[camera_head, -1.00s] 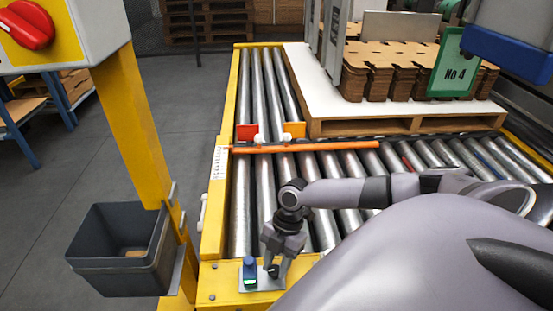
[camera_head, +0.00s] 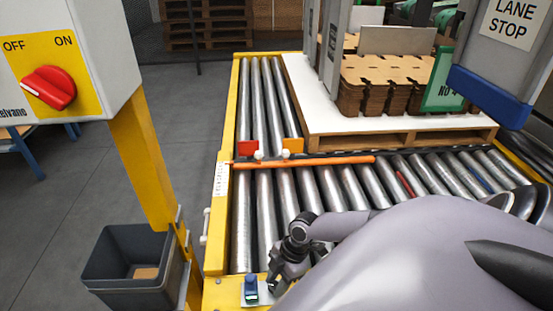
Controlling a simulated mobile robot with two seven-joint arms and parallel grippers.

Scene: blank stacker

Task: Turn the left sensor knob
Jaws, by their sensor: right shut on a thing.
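A small blue sensor (camera_head: 251,287) with a lit green display stands on a pale plate at the near end of the yellow conveyor frame, at the bottom of the head view. My right gripper (camera_head: 274,286) is just right of it, low over the same plate, with its wrist leaning to the right. Its fingers are shut on the small sensor knob, which is mostly hidden by the fingers, so its angle cannot be read. My left gripper is not in view.
A box with a red ON/OFF switch (camera_head: 49,88) stands at left on a yellow post, above a grey bin (camera_head: 132,262). An orange bar (camera_head: 300,163) crosses the rollers. Stacked cardboard (camera_head: 385,85) lies behind. A LANE STOP box (camera_head: 505,50) hangs at upper right.

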